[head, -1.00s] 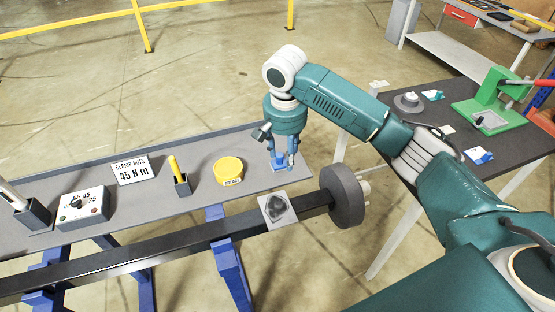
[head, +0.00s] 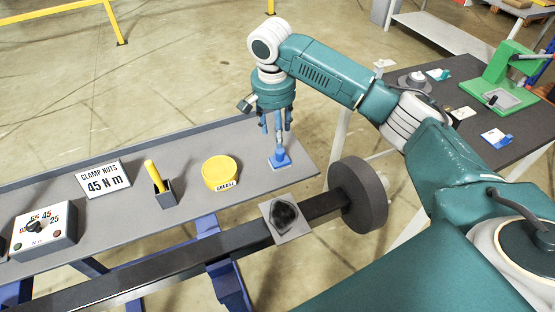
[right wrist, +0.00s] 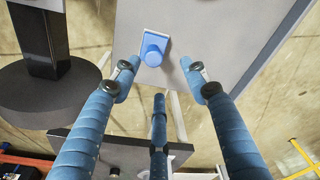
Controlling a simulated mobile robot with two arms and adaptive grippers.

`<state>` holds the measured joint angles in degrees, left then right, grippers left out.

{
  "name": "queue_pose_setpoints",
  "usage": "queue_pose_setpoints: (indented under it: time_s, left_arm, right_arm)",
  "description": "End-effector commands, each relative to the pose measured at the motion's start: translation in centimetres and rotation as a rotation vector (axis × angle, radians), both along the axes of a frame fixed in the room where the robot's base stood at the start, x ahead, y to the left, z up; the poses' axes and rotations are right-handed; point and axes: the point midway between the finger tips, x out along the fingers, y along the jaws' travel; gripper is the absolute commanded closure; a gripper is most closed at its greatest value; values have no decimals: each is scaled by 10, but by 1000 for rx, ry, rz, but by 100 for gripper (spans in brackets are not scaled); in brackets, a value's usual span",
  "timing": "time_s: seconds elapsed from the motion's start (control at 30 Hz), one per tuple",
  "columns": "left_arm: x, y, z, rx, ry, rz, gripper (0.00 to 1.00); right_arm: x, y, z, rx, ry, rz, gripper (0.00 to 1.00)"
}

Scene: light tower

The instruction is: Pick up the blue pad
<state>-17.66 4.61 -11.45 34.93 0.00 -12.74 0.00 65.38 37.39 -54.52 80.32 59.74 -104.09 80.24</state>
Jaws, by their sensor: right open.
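The blue pad (head: 279,161), a small flat blue piece with a rounded knob on top, lies on the grey shelf (head: 240,190) near its right end. It also shows in the right wrist view (right wrist: 152,47), apart from and beyond the fingertips. My right gripper (head: 277,127) is open and empty just above the pad, its fingers pointing down. In the right wrist view its blue fingers (right wrist: 160,85) are spread. My left gripper is not in view.
A yellow grease tin (head: 221,171), a yellow stick in a holder (head: 165,190), a sign (head: 103,180) and a dial box (head: 42,230) stand along the shelf. A dark bar with a round end (head: 357,200) runs in front. A dark table (head: 460,165) with a green press is right.

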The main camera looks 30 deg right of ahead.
Motion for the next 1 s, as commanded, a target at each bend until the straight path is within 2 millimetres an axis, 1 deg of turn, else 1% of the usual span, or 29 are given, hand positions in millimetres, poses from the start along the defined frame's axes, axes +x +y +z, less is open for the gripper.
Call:
queue_pose_setpoints:
  time_s: [0.03,0.1,0.23,0.33,0.43,0.57,0.6,0.7,0.8,0.97,1.0]
  left_arm:
    - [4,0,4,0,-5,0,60]
    - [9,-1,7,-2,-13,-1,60]
    - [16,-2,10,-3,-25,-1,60]
    - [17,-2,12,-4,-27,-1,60]
    - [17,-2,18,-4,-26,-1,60]
    - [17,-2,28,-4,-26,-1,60]
    - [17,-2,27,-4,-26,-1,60]
    - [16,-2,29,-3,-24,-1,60]
    - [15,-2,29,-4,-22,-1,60]
    - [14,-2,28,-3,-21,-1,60]
    - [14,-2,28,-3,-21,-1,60]
  right_arm:
    - [-1,-2,-7,-2,4,-1,55]
    - [0,-3,-18,-2,3,-2,55]
    - [2,-4,-33,-1,1,-1,55]
    - [2,-4,-39,-1,1,-1,55]
    - [-1,-6,-48,-3,4,-1,55]
    - [-4,-7,-68,-2,4,1,55]
    - [-3,-7,-75,-1,3,0,55]
    - [-2,-8,-85,-1,1,0,55]
    - [-1,-8,-90,-1,-1,0,55]
    - [-1,-8,-90,-1,-1,1,55]
    - [-1,-8,-90,-1,-1,1,59]
